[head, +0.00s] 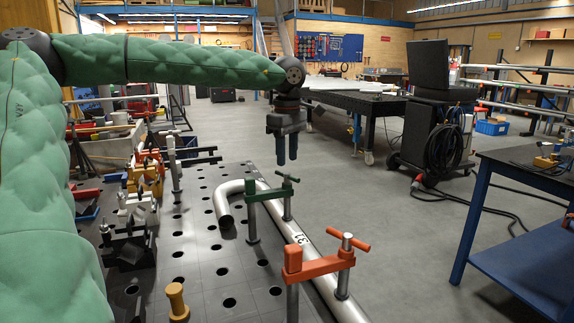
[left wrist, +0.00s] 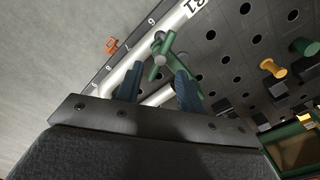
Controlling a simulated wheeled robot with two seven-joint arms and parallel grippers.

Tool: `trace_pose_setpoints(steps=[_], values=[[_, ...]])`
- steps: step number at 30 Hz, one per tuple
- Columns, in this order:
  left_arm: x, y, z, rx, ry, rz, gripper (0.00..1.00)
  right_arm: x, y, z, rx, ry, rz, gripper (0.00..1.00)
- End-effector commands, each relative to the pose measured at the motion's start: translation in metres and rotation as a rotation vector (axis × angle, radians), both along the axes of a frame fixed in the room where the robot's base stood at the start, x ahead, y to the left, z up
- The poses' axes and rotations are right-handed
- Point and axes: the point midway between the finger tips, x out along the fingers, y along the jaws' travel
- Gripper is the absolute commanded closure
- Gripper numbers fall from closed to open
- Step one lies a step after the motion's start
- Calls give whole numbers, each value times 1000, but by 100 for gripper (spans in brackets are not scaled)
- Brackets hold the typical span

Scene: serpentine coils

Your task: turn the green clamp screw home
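The green clamp (head: 262,193) stands on the perforated table over the bent silver pipe (head: 300,237). My left gripper (head: 287,160) points down just above that handle, with a small gap showing. In the left wrist view, the two dark fingers (left wrist: 158,72) are apart with nothing gripped. The green handle (left wrist: 165,43) shows beyond the fingertips, between their lines. The screw's lower end is partly hidden. My right gripper is in neither view.
An orange clamp (head: 322,262) holds the pipe nearer to me. A yellow-topped peg (head: 177,300) stands at the table's front, and several fixtures (head: 145,185) line its left side.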

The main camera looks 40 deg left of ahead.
Motion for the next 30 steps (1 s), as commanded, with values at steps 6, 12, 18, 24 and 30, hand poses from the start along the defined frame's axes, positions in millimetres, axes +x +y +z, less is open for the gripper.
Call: trace_pose_setpoints(steps=[6,12,18,24,30], values=[[0,0,29,1,0,1,62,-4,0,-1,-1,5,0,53],[0,1,34,1,1,0,62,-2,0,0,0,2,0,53],[0,0,34,1,1,1,62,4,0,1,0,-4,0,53],[0,0,34,1,1,1,62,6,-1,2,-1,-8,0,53],[0,0,34,1,1,0,62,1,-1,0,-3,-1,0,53]])
